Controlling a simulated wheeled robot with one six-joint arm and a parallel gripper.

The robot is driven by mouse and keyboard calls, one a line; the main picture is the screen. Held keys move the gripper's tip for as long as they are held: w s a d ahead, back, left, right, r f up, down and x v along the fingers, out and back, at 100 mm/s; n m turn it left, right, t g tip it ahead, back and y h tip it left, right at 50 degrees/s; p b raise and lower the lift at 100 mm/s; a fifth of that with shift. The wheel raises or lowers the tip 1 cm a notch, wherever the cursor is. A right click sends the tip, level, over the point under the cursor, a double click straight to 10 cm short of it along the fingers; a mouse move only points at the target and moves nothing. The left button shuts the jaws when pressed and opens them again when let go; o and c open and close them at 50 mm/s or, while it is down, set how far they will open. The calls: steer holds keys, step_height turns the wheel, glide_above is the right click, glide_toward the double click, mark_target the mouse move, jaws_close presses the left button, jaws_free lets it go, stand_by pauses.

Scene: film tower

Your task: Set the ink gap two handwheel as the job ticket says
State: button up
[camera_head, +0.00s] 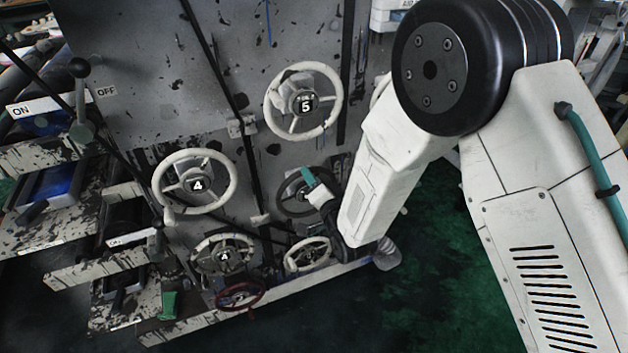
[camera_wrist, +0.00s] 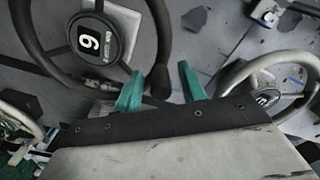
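Several handwheels with numbered dials stand on a grey, paint-chipped panel; I cannot tell which is ink gap two. A dark handwheel (camera_head: 283,205) is beside my gripper (camera_head: 318,190), partly hidden by it. In the wrist view this dark wheel (camera_wrist: 146,20) has a hub dial that reads 6 or 9. My gripper (camera_wrist: 160,78) is open, green fingers apart. The wheel's dark knob (camera_wrist: 159,82) shows between the fingertips, not clasped; I cannot tell its depth. A cream wheel (camera_wrist: 235,73) is right of the fingers. I see no readable job ticket.
Cream wheels reading 4 (camera_head: 232,185) and 5 (camera_head: 338,100) are above. Below are a worn wheel (camera_head: 195,258), a small cream wheel (camera_head: 289,262) and a red wheel (camera_head: 240,306). An ON/OFF lever (camera_head: 80,100) stands left. The green floor (camera_head: 440,270) at right is clear.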

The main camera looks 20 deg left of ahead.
steer(key=v, duration=0.8)
steer(key=shift+w, duration=0.1)
stand_by(0.3)
